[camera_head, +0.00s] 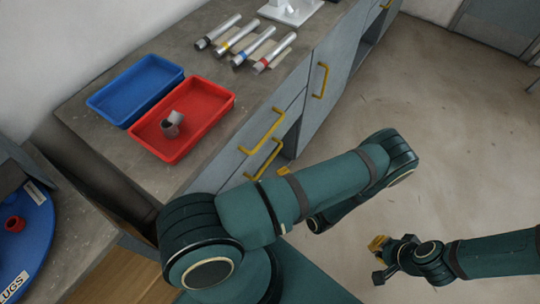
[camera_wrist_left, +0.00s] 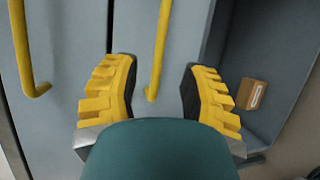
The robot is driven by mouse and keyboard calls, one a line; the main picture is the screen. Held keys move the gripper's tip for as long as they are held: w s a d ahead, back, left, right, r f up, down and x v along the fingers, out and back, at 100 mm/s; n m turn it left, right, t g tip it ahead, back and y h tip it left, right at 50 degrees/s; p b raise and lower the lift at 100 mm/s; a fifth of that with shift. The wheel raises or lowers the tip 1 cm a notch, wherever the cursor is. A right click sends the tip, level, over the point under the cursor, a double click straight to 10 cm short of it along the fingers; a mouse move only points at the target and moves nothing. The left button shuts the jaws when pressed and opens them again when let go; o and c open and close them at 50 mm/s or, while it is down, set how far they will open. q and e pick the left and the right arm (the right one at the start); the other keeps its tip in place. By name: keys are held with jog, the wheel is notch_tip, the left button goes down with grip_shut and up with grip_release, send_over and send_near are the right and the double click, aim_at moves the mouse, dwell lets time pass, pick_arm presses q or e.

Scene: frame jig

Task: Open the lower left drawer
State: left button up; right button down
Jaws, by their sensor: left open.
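The lower left drawer is a grey front (camera_wrist_left: 180,30) with a yellow bar handle (camera_wrist_left: 157,60); it looks shut. The same handle shows in the head view (camera_head: 262,161), below the upper drawer's handle (camera_head: 260,131). My left gripper (camera_wrist_left: 162,80) is open, with one yellow-padded finger on each side of the lower handle's end. No contact with the handle can be made out. In the head view my left arm hides most of this gripper. My right gripper (camera_head: 378,252) hangs over the floor, away from the drawers; its opening is too small to judge.
An open compartment (camera_wrist_left: 270,55) lies beside the lower drawer, with a small brown box (camera_wrist_left: 252,94) in it. A red tray (camera_head: 205,128) and a blue tray (camera_head: 135,88) stand on the worktop. The floor (camera_head: 460,120) in front is clear.

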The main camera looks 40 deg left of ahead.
pick_arm(q)
jog(key=x, duration=1.1)
jog(key=shift+b, duration=0.45)
grip_shut()
